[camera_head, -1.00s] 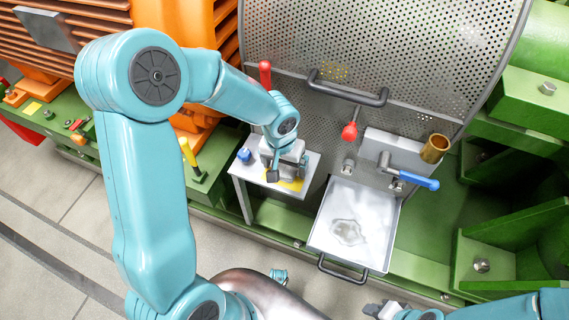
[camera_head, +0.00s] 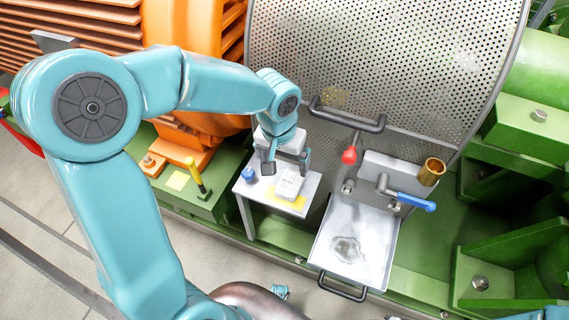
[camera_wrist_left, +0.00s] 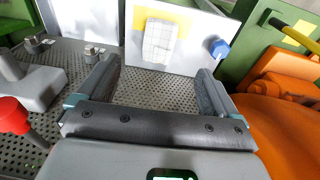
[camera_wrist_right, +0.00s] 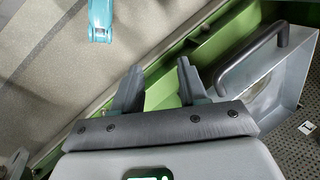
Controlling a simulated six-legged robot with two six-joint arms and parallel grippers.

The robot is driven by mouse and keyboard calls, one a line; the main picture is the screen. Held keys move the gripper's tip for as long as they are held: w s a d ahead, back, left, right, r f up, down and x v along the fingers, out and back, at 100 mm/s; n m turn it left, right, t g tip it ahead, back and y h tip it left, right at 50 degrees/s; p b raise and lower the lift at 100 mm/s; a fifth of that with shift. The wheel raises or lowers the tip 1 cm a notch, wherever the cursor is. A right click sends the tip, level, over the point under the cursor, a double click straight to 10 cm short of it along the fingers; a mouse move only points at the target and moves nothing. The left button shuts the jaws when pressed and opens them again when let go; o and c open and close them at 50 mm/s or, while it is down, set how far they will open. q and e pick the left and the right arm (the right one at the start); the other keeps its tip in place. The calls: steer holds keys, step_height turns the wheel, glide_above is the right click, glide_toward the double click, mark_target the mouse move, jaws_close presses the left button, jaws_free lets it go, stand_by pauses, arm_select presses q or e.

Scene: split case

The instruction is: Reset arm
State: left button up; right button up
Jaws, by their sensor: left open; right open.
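My left gripper (camera_head: 286,166) is open and empty above the small white side table (camera_head: 243,191). A white blocky piece (camera_head: 289,184) lies on the yellow patch (camera_head: 290,203) of that table, apart from the fingers. In the left wrist view the white piece (camera_wrist_left: 160,40) shows beyond the two open fingers (camera_wrist_left: 155,85). In the right wrist view my right gripper (camera_wrist_right: 152,90) is open and empty, beside the tray handle (camera_wrist_right: 245,60). In the head view my right gripper is almost wholly out of the picture.
A metal tray (camera_head: 330,225) with a dark-edged patch stands right of the table. A blue-handled tap (camera_head: 410,198), a brass cup (camera_head: 432,171) and a red knob (camera_head: 349,156) are behind it. A blue knob (camera_head: 248,173) sits at the table's left. A perforated cover (camera_head: 400,60) rises at the back.

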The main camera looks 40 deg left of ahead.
stand_by(0.5)
arm_select(q)
steer(key=s+d+f+m+h+p, duration=0.1)
steer(key=s+d+f+h+p, duration=0.25)
steer(key=d+f+p, duration=0.5)
steer(key=s+d+f+p, duration=0.3)
steer(key=s+d+f, duration=0.3)
steer(key=s, duration=0.3)
steer(key=shift+s+f+g, duration=0.2)
steer(key=shift+s+g, duration=0.1)
steer(key=shift+g, duration=0.1)
steer(key=shift+a+h, duration=0.15)
steer(key=shift+h, duration=0.1)
